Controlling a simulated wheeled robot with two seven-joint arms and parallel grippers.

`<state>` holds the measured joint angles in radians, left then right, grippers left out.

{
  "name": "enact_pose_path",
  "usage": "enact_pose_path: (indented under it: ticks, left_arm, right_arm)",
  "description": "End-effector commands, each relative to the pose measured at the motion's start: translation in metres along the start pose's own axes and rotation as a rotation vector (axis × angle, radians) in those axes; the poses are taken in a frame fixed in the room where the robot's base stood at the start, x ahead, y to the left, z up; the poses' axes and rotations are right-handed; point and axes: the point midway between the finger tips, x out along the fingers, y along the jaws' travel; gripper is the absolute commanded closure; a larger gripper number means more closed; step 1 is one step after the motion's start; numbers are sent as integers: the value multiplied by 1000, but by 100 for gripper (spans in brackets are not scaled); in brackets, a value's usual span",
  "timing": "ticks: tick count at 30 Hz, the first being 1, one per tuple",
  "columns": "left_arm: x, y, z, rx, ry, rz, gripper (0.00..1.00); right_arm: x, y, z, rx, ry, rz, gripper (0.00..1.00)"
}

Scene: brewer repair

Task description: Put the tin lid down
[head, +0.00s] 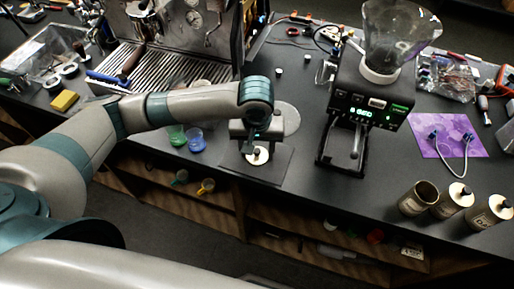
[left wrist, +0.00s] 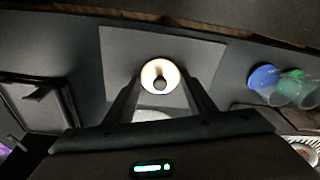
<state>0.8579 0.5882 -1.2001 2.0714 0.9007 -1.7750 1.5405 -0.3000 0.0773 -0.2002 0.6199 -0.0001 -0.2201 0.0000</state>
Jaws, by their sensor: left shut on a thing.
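The tin lid (head: 257,156) is a small pale disc with a dark knob. It also shows in the left wrist view (left wrist: 153,70), between the fingertips. My left gripper (head: 256,149) points down and is shut on the lid by its knob, over a dark grey square mat (head: 268,173). I cannot tell whether the lid touches the mat or hangs just above it. An open, lidless tin (head: 416,200) stands at the right. Two like tins beside it (head: 451,203) (head: 489,213) wear pale lids with dark knobs. My right gripper is out of view.
A coffee grinder (head: 362,125) stands right of the mat. Green and blue cups (head: 195,139) are close on its left. A round clear disc (head: 289,118) lies behind the gripper. The espresso machine (head: 180,30) fills the back left. A purple mat (head: 462,137) lies right.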

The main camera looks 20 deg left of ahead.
Motion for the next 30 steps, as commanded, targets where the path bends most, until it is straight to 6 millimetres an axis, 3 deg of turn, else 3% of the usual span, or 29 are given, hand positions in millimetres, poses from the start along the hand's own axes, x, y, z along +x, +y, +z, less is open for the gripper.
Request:
enact_pose_path:
  ticks: [1,2,3,4,19,23,30]
  left_arm:
    - [1,0,0,0,-1,0,71]
    - [1,0,0,0,0,0,43]
    - [1,0,0,0,0,0,33]
    - [1,0,0,0,0,0,31]
    - [-7,0,0,-1,1,0,31]
    - [-21,1,-1,1,2,2,31]
    - [-62,1,-1,0,3,4,31]
  right_arm:
    - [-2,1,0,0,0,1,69]
    - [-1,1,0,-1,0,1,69]
    - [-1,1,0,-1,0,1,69]
    - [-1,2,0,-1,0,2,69]
    - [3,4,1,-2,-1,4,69]
    - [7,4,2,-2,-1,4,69]
    - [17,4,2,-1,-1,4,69]
